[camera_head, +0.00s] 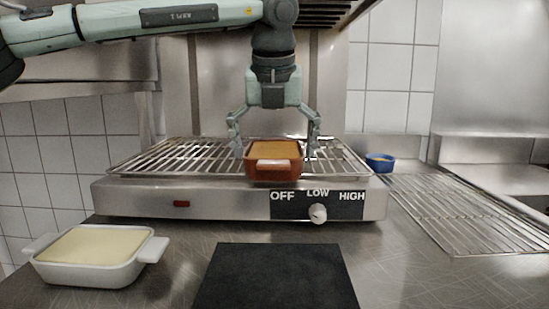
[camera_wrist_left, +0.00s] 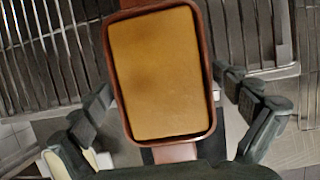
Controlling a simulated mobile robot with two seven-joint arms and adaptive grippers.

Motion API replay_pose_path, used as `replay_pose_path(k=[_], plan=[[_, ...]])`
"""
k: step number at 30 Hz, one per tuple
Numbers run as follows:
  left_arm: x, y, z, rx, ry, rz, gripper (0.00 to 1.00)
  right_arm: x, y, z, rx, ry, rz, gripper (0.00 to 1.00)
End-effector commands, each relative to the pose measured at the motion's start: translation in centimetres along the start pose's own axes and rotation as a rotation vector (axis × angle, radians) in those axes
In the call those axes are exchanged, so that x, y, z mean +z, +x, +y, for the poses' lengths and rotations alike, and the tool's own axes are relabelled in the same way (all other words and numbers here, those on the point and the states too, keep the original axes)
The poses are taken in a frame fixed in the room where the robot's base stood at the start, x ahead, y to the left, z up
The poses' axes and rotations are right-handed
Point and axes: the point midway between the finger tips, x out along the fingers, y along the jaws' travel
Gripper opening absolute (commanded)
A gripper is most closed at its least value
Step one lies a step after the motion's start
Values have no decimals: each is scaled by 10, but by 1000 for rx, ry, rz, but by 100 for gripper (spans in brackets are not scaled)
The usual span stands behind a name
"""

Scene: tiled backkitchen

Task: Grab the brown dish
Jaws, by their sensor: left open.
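The brown dish (camera_head: 272,172) has an orange-brown filling and a handle at its front. It sits on the front part of the wire grill rack. My left gripper (camera_head: 274,150) points down over it and is open, with one finger on each side of the dish. In the left wrist view the dish (camera_wrist_left: 157,75) lies between the open fingers of my left gripper (camera_wrist_left: 170,110), and gaps show beside it. The right gripper is not in view.
The grill (camera_head: 130,197) has a knob (camera_head: 317,213) on its front. A white dish (camera_head: 90,274) stands at front left and a black mat (camera_head: 275,280) at front centre. A small blue bowl (camera_head: 380,163) and a wire rack (camera_head: 465,215) are at right.

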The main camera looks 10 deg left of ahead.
Motion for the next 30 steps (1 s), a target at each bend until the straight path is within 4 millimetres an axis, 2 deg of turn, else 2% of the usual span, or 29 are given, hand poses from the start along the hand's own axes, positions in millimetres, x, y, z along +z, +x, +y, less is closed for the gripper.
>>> replay_pose_path(k=[2,18,26,30], plan=[[0,0,0,0,0,0,96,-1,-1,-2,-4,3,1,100],[1,-2,0,-1,0,-3,29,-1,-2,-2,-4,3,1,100],[2,-3,0,-2,0,-3,27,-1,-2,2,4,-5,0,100],[5,-11,-1,-3,-1,-4,27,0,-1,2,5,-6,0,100]])
